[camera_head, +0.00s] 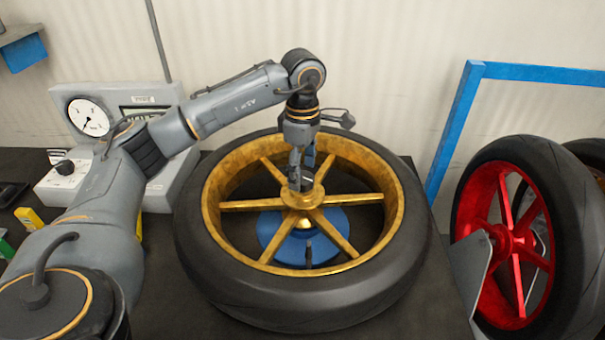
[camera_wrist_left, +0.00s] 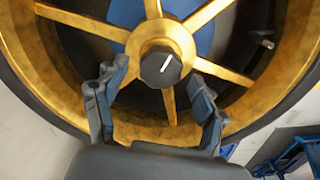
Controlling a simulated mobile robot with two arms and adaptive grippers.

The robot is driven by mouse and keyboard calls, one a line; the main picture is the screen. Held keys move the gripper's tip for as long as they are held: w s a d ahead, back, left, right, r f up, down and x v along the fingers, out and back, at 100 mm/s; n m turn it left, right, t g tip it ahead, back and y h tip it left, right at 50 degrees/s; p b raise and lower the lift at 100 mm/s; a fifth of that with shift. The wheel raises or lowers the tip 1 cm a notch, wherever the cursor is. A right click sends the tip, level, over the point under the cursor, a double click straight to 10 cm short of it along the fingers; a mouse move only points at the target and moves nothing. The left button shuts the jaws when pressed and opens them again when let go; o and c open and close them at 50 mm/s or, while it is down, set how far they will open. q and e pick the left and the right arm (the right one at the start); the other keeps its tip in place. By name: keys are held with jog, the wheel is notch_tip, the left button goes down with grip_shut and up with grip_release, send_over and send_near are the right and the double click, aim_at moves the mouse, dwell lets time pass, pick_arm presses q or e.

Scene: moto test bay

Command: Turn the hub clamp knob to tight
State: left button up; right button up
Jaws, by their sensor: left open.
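The hub clamp knob (camera_wrist_left: 161,67) is a dark faceted knob with a white pointer line, at the centre of a gold-spoked wheel (camera_head: 225,206). In the left wrist view the line points up and to the right. In the head view the knob (camera_head: 306,184) is partly hidden behind my left gripper (camera_head: 300,172). My left gripper points down over the hub. In the left wrist view its two fingers (camera_wrist_left: 157,105) are spread apart, on the near side of the knob, with nothing between them. My right gripper is not in view.
The wheel lies flat over a blue round base (camera_head: 275,240) on a dark bench. A grey gauge unit (camera_head: 120,110) stands at the back left. A red-spoked wheel (camera_head: 512,240) stands upright at the right by a blue frame (camera_head: 455,125).

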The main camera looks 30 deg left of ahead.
aim_at(303, 177)
pick_arm(q)
notch_tip(303, 177, up, 10)
dwell(0.3)
jog(key=shift+r, duration=0.1)
dwell(0.3)
